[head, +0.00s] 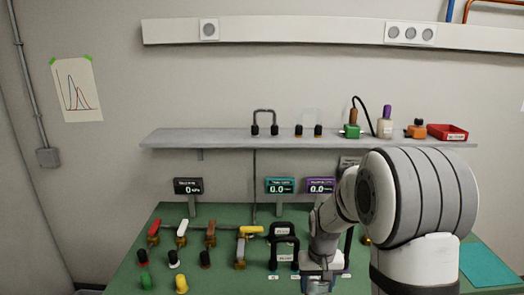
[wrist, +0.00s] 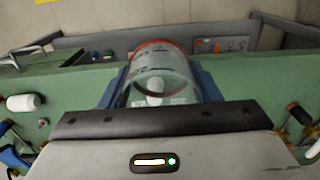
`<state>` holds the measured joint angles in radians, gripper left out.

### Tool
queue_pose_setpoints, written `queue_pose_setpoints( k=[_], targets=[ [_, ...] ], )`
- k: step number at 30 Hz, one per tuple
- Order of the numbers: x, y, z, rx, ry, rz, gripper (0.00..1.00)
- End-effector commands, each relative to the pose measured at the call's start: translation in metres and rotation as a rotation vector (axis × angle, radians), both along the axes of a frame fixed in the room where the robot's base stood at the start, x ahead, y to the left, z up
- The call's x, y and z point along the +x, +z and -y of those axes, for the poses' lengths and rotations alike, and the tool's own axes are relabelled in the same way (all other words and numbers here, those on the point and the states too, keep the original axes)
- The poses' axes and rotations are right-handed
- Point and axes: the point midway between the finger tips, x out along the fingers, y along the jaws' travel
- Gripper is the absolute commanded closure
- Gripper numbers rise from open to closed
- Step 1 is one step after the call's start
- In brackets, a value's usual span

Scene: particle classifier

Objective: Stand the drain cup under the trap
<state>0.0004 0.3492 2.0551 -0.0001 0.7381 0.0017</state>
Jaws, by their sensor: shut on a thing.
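A clear cup with a red rim (wrist: 160,66), which I take to be the drain cup, sits between the two blue fingers of my gripper (wrist: 161,88) in the wrist view. The gripper is shut on it, and a pale rounded shape shows through its wall. In the head view my gripper (head: 318,285) is low at the bottom edge, in front of the green bench (head: 350,215). The cup is hidden there by my arm or the frame edge. I cannot make out the trap for certain in either view.
Several coloured valve handles (head: 182,233) and knobs (head: 181,284) stand on the left of the bench. Black-framed parts (head: 283,230) stand just left of my gripper. A grey shelf (head: 220,139) with small items runs behind. A teal mat (head: 487,265) lies clear at the right.

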Motion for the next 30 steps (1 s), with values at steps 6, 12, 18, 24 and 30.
queue_pose_setpoints(
  k=[6,12,18,24,30],
  targets=[
    [0.005,-0.056,-0.001,0.0,0.001,-0.005,0.7],
    [0.007,-0.11,-0.002,0.0,0.002,-0.005,0.7],
    [0.008,-0.134,-0.002,0.0,0.002,0.0,0.7],
    [0.008,-0.135,-0.002,0.0,0.002,0.001,0.7],
    [0.008,-0.135,-0.002,0.0,0.002,0.001,0.7]
  ],
)
